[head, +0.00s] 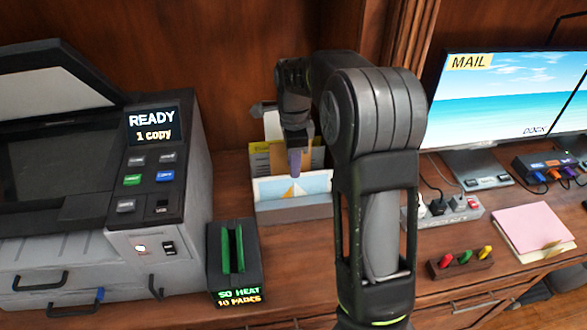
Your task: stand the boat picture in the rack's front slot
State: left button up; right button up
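The boat picture (310,184), pale blue with a white and orange sail, stands behind the front lip of the rack (292,213). It leans back a little, and its lower edge is hidden by the lip. My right gripper (295,163) points down from above, its purple fingertip in front of or at the picture's top edge. Only one finger shows edge-on, so I cannot tell whether it touches or grips the picture. A yellow sheet (261,160) and a white card stand in the rack behind it. My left gripper is not in view.
A copier (155,205) stands left, with a small black device (235,262) beside it. A power strip (455,212), a tray of coloured pieces (460,264), pink notes (530,226) and a monitor (500,105) are right. Some desk is clear before the rack.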

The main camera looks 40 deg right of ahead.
notch_tip(320, 180, up, 5)
jog(key=shift+r, duration=0.2)
dwell(1.0)
